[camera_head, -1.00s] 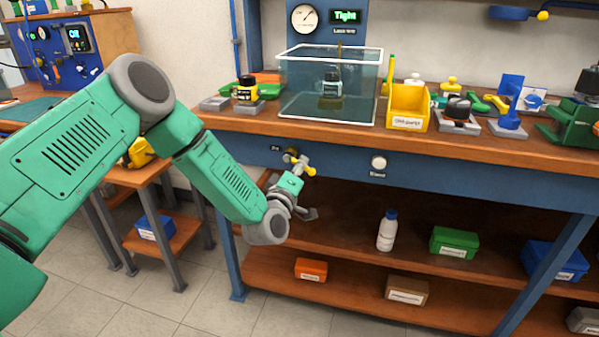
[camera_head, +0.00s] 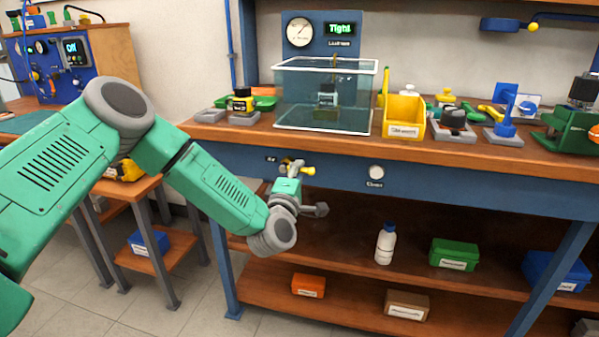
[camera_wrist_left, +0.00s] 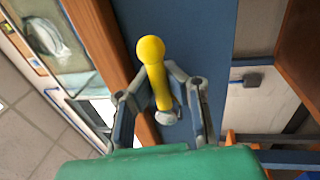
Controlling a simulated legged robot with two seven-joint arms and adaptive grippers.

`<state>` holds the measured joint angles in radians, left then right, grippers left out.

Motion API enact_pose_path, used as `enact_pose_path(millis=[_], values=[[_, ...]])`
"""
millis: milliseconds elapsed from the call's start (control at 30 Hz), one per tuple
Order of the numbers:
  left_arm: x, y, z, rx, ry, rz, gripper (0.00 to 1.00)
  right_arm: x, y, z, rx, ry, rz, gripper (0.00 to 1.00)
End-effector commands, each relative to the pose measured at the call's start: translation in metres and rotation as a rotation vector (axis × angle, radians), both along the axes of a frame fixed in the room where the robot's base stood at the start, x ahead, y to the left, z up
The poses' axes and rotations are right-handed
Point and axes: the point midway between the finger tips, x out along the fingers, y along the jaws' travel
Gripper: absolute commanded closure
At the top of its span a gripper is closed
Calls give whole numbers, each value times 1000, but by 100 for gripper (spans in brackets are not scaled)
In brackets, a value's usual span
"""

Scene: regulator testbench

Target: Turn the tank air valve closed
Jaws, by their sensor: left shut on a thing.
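The tank air valve (camera_head: 307,170) sits on the blue front panel of the bench, below the water tank; its yellow lever shows in the head view, pointing right. In the left wrist view the yellow lever (camera_wrist_left: 156,75) has a round knob end and stands between the fingers. My left gripper (camera_head: 291,171) is at the valve, and its fingers (camera_wrist_left: 162,104) are shut on the lever from both sides. The gripper hides part of the valve body and its label. My right gripper is not in view.
The glass water tank (camera_head: 325,130) stands on the bench above, with a gauge and a display reading "Tight" (camera_head: 340,29) behind it. A white knob (camera_head: 376,172) is on the panel to the right. The lower shelf holds a white bottle (camera_head: 385,244) and several boxes.

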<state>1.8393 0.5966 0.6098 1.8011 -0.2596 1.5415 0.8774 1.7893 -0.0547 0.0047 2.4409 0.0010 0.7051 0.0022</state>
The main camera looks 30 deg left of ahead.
Motion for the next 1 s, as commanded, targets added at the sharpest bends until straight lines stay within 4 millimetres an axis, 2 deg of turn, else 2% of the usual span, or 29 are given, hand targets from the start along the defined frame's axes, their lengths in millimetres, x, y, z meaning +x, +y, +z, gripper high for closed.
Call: enact_pose_path(millis=[33, 300, 400, 767, 867, 1000], values=[[-4, 1, -10, -3, 21, 0, 100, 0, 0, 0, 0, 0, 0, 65], [-4, 1, -10, -3, 21, 0, 100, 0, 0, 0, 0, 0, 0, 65], [-4, 0, -9, -2, 19, -1, 65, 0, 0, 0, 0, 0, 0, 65], [-4, -1, -5, -1, 9, -1, 65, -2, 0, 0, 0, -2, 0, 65], [-12, -3, -6, -1, 10, -2, 65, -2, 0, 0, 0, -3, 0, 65], [-37, -9, -12, -3, 12, -3, 65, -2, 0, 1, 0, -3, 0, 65]])
